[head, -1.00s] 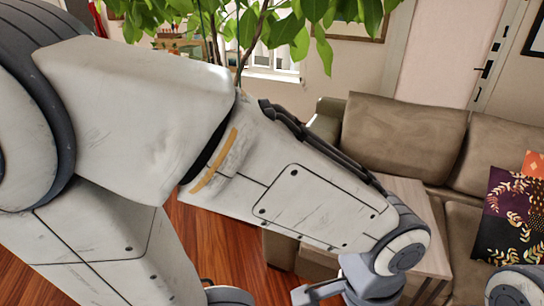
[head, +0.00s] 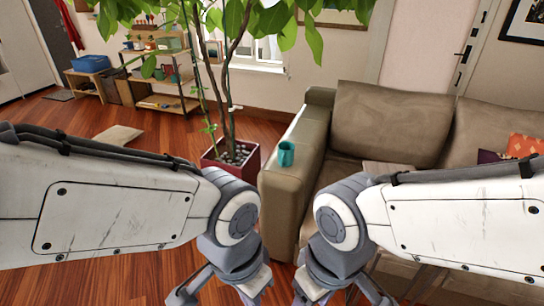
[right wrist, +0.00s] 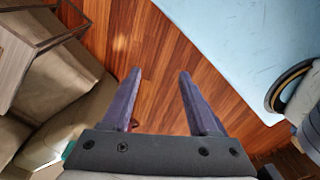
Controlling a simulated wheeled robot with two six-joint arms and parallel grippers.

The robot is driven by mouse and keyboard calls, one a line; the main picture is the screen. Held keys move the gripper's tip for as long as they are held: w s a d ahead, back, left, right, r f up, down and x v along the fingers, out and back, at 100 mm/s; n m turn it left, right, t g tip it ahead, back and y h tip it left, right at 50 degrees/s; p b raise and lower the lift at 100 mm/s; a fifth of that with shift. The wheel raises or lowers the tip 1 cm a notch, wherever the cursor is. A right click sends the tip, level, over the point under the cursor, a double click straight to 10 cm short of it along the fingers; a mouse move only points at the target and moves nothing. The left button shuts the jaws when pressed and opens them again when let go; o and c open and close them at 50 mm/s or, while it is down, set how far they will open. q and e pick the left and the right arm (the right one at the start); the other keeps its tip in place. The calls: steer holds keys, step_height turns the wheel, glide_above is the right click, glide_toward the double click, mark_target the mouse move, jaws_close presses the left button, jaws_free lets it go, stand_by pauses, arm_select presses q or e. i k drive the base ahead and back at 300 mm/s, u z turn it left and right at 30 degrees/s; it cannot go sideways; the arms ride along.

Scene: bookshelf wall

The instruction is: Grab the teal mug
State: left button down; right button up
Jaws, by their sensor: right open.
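The teal mug (head: 286,153) stands upright on the near end of the beige sofa's left armrest (head: 288,187). In the right wrist view a small teal patch shows at the lower left beside the gripper; I cannot tell if it is the mug. My right gripper (head: 340,297) is low at the bottom of the head view, below the mug. Its two purple fingers stand apart and empty in the right wrist view (right wrist: 158,80). My left gripper (head: 226,296) is at the bottom, left of the right one, its fingers spread and tips cut off.
A potted plant (head: 231,158) in a red pot stands just left of the armrest. The sofa (head: 390,125) fills the right, with a wooden table (right wrist: 42,28) beside it. A shelf (head: 160,80) stands far back left. The wood floor between is mostly open.

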mark_target(285, 156)
steer(key=z, duration=0.05)
steer(key=i, duration=1.85)
steer(key=u, duration=0.6)
